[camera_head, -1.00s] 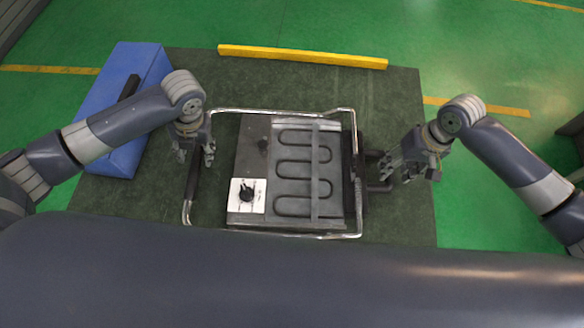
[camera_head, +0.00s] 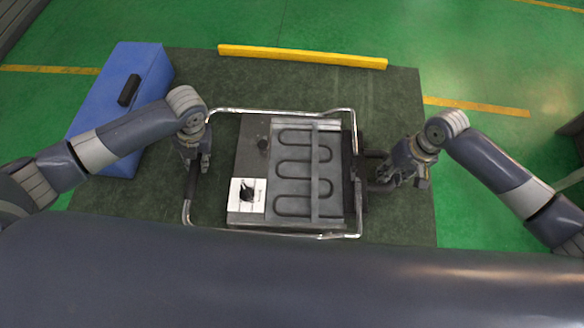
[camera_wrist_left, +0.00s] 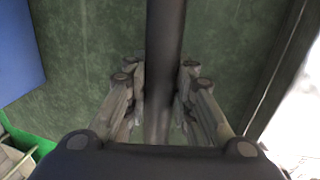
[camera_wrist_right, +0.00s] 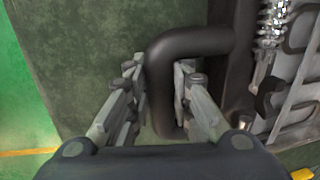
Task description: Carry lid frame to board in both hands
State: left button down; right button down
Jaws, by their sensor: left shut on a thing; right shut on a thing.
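The lid frame is a bright metal tube frame (camera_head: 280,111) with a dark left grip bar (camera_wrist_left: 165,50) and a dark looped handle (camera_wrist_right: 195,44) on its right side. It surrounds the grey board (camera_head: 252,155), which carries a winding heating element (camera_head: 300,140) and a white plate with a black knob (camera_head: 247,193). My left gripper (camera_head: 198,168) is shut on the left grip bar, with a finger on each side in the left wrist view. My right gripper (camera_head: 385,176) is shut on the looped handle. Whether the frame rests on the table is unclear.
The dark green table (camera_head: 395,100) has clear room at the back and right. A blue box (camera_head: 100,95) with a black handle stands at the left, under my left arm. A yellow bar (camera_head: 300,56) lies along the back edge.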

pick_arm(q)
jog(key=shift+w+r, duration=0.15)
jog(key=shift+w, duration=0.1)
pick_arm(e)
jog(key=shift+w+r, duration=0.2)
jog(key=shift+w, duration=0.05)
